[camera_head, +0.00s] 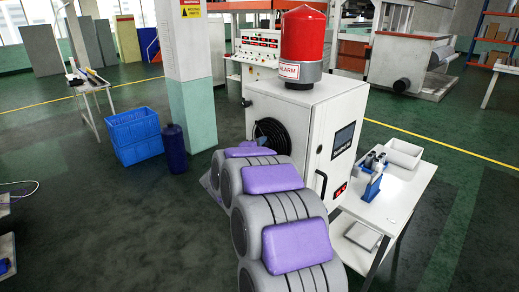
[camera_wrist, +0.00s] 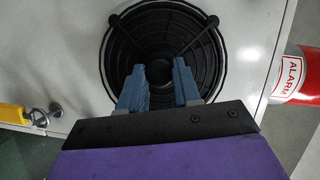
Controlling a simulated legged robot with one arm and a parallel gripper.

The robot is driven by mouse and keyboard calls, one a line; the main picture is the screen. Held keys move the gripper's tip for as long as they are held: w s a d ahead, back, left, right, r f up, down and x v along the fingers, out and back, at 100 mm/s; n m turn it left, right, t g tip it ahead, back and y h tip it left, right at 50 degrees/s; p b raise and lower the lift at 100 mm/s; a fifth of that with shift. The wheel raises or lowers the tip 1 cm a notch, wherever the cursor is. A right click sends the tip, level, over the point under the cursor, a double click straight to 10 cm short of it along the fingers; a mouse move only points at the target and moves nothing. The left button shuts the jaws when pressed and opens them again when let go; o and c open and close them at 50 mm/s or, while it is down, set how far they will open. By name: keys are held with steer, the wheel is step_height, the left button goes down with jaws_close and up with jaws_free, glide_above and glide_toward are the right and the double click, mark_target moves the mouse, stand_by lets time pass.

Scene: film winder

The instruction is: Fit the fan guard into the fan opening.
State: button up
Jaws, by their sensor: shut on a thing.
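The fan guard (camera_wrist: 165,20) is a round black grille with concentric rings and spokes. In the wrist view it lies straight in front of my gripper (camera_wrist: 159,85), against the white cabinet side. My blue fingers are shut on its middle, with a gap between them where the held part sits. In the head view the guard (camera_head: 272,133) shows as a dark disc on the left side of the cabinet, partly hidden by my arm. The fan opening is hidden behind the guard. I cannot tell whether the guard is seated or slightly in front of the panel.
The white cabinet (camera_head: 300,125) carries a red alarm lamp (camera_head: 303,40) on top. A yellow-handled latch (camera_wrist: 14,113) is at the left in the wrist view. A white table (camera_head: 395,200) stands right of the cabinet. Blue crates (camera_head: 133,135) and a blue cylinder (camera_head: 174,148) stand left.

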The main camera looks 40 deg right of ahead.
steer(key=shift+d, duration=0.45)
steer(key=o, duration=1.1)
steer(key=shift+o, duration=0.2)
steer(key=b+v, duration=0.1)
steer(key=v, duration=1.6)
steer(key=shift+a, duration=0.2)
steer(key=shift+w, duration=0.15)
